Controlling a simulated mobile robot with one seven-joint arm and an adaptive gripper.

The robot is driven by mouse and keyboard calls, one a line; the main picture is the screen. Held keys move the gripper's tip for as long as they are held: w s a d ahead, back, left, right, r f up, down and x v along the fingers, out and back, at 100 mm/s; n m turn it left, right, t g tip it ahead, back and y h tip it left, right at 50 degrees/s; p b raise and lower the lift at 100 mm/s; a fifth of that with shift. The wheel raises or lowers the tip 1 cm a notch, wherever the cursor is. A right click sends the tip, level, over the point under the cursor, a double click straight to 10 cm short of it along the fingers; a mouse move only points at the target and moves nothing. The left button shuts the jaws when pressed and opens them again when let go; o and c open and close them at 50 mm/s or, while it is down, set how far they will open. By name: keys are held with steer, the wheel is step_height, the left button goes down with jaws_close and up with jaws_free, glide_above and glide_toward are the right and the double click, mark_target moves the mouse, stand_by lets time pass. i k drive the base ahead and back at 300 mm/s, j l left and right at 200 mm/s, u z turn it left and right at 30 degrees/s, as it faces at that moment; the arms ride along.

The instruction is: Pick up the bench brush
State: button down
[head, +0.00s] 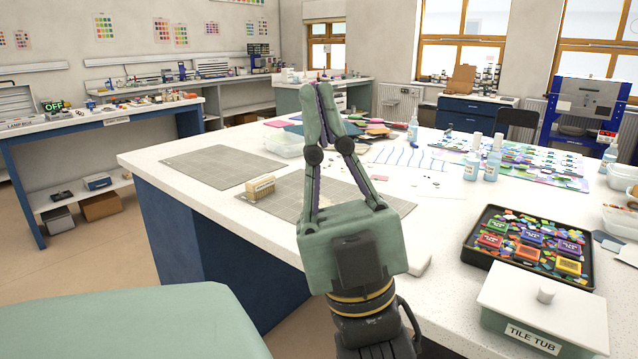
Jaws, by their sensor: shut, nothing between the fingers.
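A small tan block with a pale label (260,188), which looks like the bench brush, sits on a grey mat (294,205) near the left front edge of the white worktop. The label's lettering is too small to read for certain. My gripper (323,86) is shut and empty, its fingers pointing up in the picture. It appears raised over the worktop, to the right of the brush and apart from it. My gripper and wrist hide part of the mat and of the worktop behind them.
A second grey mat (222,167) lies to the left. A black tray (470,262) of coloured tiles and a tile tub (540,310) stand at the right. Bottles (473,160) and glass sheets lie farther back. The worktop's left corner is bare.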

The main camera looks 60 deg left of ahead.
mark_target(258, 187)
steer(key=u, duration=2.1)
steer(key=j+z, duration=0.7)
steer(key=j, duration=0.15)
steer(key=i, duration=0.9)
